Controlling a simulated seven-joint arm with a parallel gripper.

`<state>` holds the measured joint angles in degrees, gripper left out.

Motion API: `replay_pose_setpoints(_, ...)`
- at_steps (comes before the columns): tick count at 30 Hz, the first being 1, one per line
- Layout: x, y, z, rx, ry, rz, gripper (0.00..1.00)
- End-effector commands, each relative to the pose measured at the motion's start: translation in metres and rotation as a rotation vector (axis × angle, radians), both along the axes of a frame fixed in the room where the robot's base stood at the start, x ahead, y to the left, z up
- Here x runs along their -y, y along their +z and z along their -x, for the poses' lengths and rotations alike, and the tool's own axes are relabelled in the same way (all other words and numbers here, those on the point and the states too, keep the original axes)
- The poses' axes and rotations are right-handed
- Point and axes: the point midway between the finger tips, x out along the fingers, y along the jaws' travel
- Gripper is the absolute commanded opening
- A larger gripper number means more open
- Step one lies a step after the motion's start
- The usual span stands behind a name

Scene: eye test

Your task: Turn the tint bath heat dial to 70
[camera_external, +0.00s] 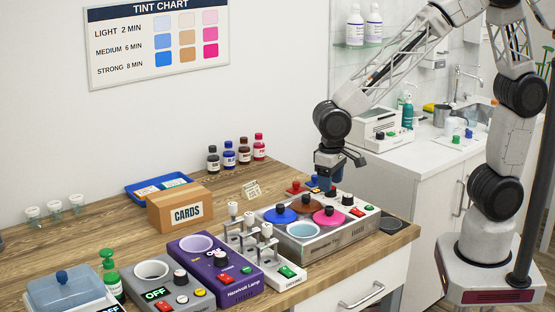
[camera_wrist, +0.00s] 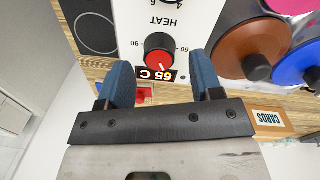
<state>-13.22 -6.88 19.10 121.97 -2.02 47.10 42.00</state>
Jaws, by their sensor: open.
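The heat dial (camera_wrist: 158,60), a black knob with a red face, stands on the white panel of the tint bath (camera_external: 330,238). In the wrist view it lies between the two blue fingers of my gripper (camera_wrist: 161,72), with a gap on each side. The display (camera_wrist: 159,74) beside it reads 65 C. The HEAT label (camera_wrist: 163,21) and the numbers 60 and 90 appear upside down. My gripper (camera_external: 325,190) is open, low over the far end of the panel in the external view, where the heat dial is not clearly seen.
Brown (camera_wrist: 250,50) and blue (camera_wrist: 300,65) lidded pots sit close beside the panel. Another black dial (camera_external: 348,199) and red and green switches are nearer on the bath.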

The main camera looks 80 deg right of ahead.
Motion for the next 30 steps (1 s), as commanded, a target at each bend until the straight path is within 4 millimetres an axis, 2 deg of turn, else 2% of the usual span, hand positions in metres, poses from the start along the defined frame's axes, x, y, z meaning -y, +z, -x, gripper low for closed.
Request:
replay_pose_setpoints(6,-0.001,0.030,-0.001,0.004,0.000,0.000,0.59)
replay_pose_setpoints(13,-0.002,0.052,-0.001,0.001,0.000,0.000,0.59)
replay_pose_setpoints(18,-0.002,0.059,-0.001,0.000,0.000,0.000,0.59)
replay_pose_setpoints(30,-0.001,0.060,0.000,0.002,0.002,0.000,0.59)
